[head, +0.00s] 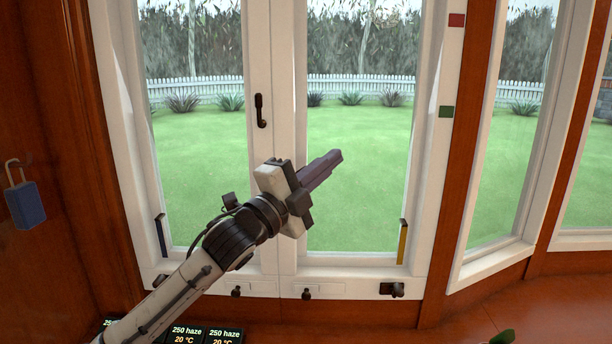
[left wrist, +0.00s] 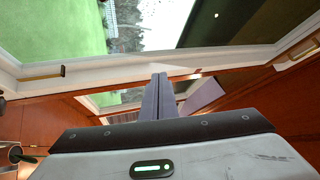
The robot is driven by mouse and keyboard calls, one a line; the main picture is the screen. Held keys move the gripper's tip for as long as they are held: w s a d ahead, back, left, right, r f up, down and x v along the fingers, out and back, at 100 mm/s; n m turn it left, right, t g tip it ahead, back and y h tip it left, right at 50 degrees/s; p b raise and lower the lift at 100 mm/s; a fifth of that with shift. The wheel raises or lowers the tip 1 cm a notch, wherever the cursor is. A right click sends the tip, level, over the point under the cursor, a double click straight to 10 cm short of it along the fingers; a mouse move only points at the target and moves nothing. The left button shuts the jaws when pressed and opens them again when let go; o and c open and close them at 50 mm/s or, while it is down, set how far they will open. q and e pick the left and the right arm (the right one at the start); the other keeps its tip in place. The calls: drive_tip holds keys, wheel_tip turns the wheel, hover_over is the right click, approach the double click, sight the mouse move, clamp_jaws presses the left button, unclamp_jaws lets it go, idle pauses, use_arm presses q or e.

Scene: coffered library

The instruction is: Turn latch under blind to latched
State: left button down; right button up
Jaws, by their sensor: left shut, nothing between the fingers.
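A dark latch handle (head: 261,110) hangs upright on the white middle post of the window. Small dark fittings sit along the bottom rail, among them a middle knob (head: 307,294) and a right-hand latch (head: 392,289). I cannot tell which one the task means. No blind is clear in the head view; a dark panel (left wrist: 230,25) in the left wrist view may be one. My left gripper (head: 336,157) is shut and empty in front of the right pane, right of and below the handle. Its fingers (left wrist: 159,80) show together in the left wrist view. My right gripper is not in view.
A blue padlock (head: 25,204) hangs at left. Small displays (head: 187,334) stand below.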

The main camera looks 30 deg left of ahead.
use_arm(q)
drive_tip(key=s+a+f+m+g+y, duration=0.2)
drive_tip(key=a+f+g, duration=0.2)
drive_tip(key=a+f, duration=0.2)
drive_tip(key=w+a+p, duration=0.2)
drive_tip(key=w, duration=0.7)
drive_tip(key=shift+a+f+p, duration=0.15)
drive_tip(key=shift+p, duration=0.15)
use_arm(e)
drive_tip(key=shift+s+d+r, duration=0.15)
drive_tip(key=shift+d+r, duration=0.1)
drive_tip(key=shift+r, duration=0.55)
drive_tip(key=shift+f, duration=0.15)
use_arm(q)
drive_tip(key=shift+n+b, duration=0.3)
drive_tip(key=shift+b, duration=0.2)
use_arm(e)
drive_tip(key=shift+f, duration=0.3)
